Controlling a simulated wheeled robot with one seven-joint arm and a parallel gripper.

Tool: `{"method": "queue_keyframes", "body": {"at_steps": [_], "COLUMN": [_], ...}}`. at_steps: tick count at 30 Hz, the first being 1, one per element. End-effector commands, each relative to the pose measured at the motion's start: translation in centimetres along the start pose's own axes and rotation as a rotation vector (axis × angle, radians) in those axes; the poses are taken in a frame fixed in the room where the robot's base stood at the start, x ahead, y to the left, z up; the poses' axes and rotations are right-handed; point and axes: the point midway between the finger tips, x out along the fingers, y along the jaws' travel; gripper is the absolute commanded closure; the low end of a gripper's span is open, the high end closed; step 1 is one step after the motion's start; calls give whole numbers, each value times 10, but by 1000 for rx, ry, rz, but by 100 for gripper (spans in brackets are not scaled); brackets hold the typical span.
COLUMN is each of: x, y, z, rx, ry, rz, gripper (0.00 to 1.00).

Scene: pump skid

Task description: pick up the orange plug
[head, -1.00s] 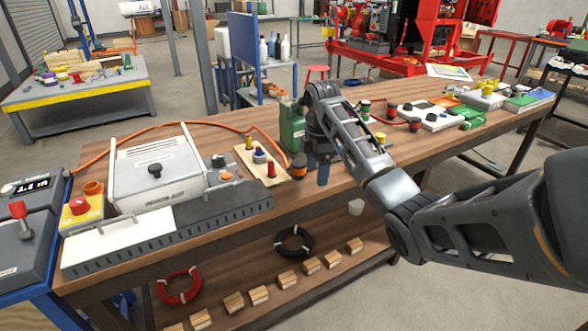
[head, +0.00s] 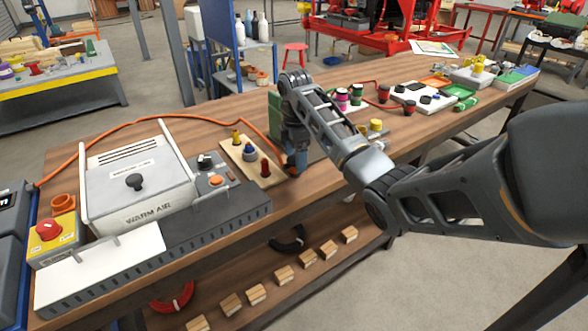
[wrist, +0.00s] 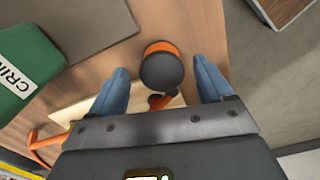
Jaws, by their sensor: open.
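The orange plug (wrist: 162,70) shows in the wrist view as a round body with a dark end and an orange band. It is between the two blue fingers of my open gripper (wrist: 160,84), with gaps on both sides. In the head view the plug (head: 291,170) is a small orange patch on the wooden bench, mostly hidden behind my gripper (head: 299,157). My gripper points down at it. Whether the fingers reach its full depth cannot be told.
A green container (wrist: 27,66) stands close by in the wrist view. A wooden board with coloured knobs (head: 250,161) lies just left of the plug. The warm air unit (head: 140,178) is further left. An orange hose (head: 150,118) runs along the bench (head: 350,85).

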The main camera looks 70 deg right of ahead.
Motion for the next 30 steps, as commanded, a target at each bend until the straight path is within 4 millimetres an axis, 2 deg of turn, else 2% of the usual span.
{"method": "queue_keyframes", "body": {"at_steps": [7,17,30], "x": [34,41,41], "y": [-2,-2,-2], "z": [-1,-1,-1], "rx": [1,1,0], "ry": [0,0,0], "rz": [-3,-1,-1], "gripper": [20,20,62]}}
